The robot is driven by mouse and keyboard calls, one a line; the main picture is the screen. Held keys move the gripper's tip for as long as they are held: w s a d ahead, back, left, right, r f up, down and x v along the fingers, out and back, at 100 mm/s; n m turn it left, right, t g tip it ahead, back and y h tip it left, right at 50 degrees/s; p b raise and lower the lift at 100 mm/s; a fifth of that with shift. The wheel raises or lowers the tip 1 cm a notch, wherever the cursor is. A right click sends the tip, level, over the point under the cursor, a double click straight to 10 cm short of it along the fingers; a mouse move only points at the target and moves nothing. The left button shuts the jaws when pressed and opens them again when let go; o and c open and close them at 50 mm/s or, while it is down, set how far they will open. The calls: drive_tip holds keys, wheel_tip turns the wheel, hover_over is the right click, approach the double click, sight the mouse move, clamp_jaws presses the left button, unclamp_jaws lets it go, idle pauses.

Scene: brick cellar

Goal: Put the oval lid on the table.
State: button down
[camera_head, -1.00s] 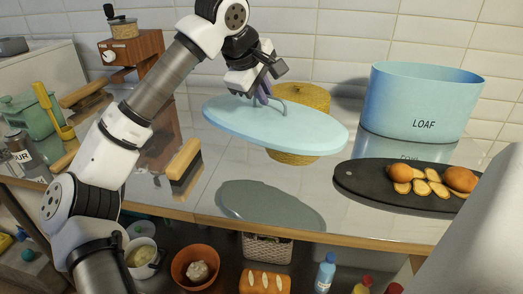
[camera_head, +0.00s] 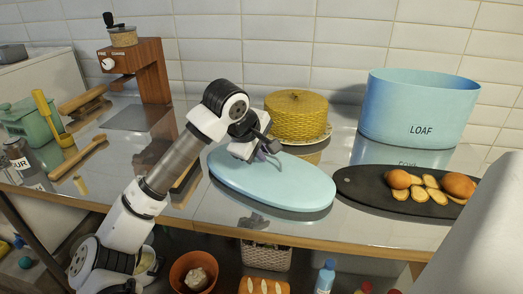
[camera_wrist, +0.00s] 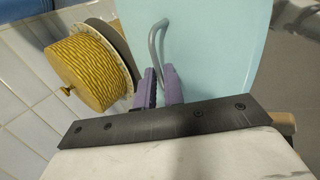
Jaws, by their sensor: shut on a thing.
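The oval lid (camera_head: 275,185) is pale blue with a thin metal loop handle. It lies flat at the front of the glossy table (camera_head: 375,222), on its surface or just above it; I cannot tell for sure. My gripper (camera_head: 264,155) is over the lid's back part, its purple fingers shut on the handle. In the wrist view the fingers (camera_wrist: 160,88) close around the lower part of the handle (camera_wrist: 156,42), with the lid (camera_wrist: 220,50) behind.
A blue oval LOAF tin (camera_head: 420,110) stands at back right. A dark board (camera_head: 350,180) with bread rolls and slices is close to the lid's right. A yellow woven cake cover (camera_head: 297,115) is behind.

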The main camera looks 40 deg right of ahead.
drive_tip(key=shift+f, duration=0.1)
drive_tip(key=c, duration=1.5)
unclamp_jaws()
drive_tip(key=b+v, duration=0.1)
drive_tip(key=v, duration=1.1)
drive_tip(key=shift+r, duration=0.2)
drive_tip(key=shift+d, duration=0.1)
